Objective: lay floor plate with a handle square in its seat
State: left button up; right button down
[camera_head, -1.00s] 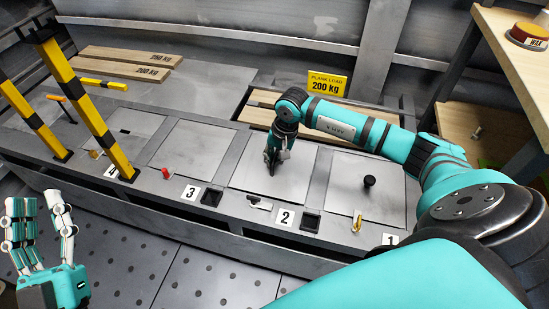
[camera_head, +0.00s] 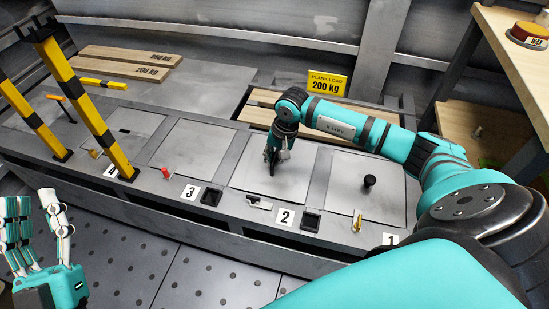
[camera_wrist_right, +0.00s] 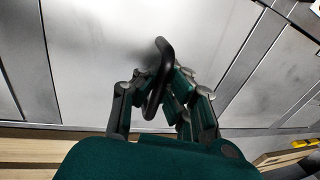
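The floor plate with a handle (camera_head: 302,178) is a grey square panel behind the number 2 label, between two other plates. In the head view it looks level with the frame around it; any small gap at its edges is too fine to tell. Its black handle (camera_wrist_right: 166,50) stands up between the fingers in the right wrist view. My right gripper (camera_head: 272,160) points down over the plate and is closed in on the handle; the same gripper (camera_wrist_right: 160,82) hides part of it. My left gripper (camera_head: 38,222) is open and empty at the lower left.
A plate with a black knob (camera_head: 369,181) lies to the right, a plain plate (camera_head: 192,148) to the left. Small latches and square sockets line the front ledge (camera_head: 232,213). Yellow-black posts (camera_head: 90,105) rise at left. Planks (camera_head: 130,62) lie behind.

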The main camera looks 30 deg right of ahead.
pick_arm(q)
jog(key=shift+s+r+t+h, duration=0.4)
jog(key=shift+s+r+t, duration=0.15)
jog(key=shift+r, duration=0.15)
pick_arm(e)
jog(key=shift+f, duration=0.15)
dwell(1.0)
jog(key=c, duration=2)
grip_release()
jog(key=o, duration=0.6)
